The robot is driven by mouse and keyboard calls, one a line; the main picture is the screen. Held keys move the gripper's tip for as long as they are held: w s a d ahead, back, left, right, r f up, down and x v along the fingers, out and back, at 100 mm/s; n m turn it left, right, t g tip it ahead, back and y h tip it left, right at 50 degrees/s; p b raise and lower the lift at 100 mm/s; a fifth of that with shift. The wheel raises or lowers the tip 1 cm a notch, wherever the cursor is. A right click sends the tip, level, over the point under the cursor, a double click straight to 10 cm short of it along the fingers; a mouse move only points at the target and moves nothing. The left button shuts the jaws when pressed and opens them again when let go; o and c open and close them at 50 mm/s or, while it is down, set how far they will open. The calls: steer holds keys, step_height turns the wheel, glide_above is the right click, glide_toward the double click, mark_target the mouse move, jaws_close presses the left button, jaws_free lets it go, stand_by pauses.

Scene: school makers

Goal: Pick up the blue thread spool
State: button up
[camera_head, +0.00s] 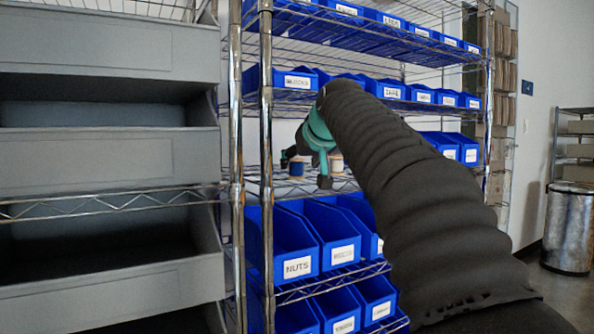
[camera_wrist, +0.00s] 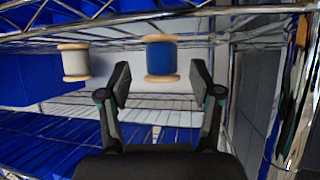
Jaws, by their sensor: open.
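The blue thread spool (camera_wrist: 161,58) has pale wooden ends and shows in the wrist view, between and just beyond my open fingers. A white thread spool (camera_wrist: 75,62) stands beside the blue one, left in the wrist view. The gripper partly hides the shelf between the spools in the head view.
The wire shelf (camera_head: 283,189) bears the spools. Blue labelled bins (camera_head: 325,238) fill the shelves above and below. A metal post (camera_head: 237,150) and grey bins (camera_head: 108,160) stand at left. A bin (camera_head: 568,228) stands on the floor at right.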

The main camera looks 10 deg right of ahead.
mark_target(299, 163)
steer(key=x, duration=0.3)
steer(key=shift+w+a+f, duration=0.1)
steer(key=shift+w+a, duration=0.05)
steer(key=shift+w, duration=0.05)
steer(key=c, duration=0.9)
steer(key=shift+o, duration=0.2)
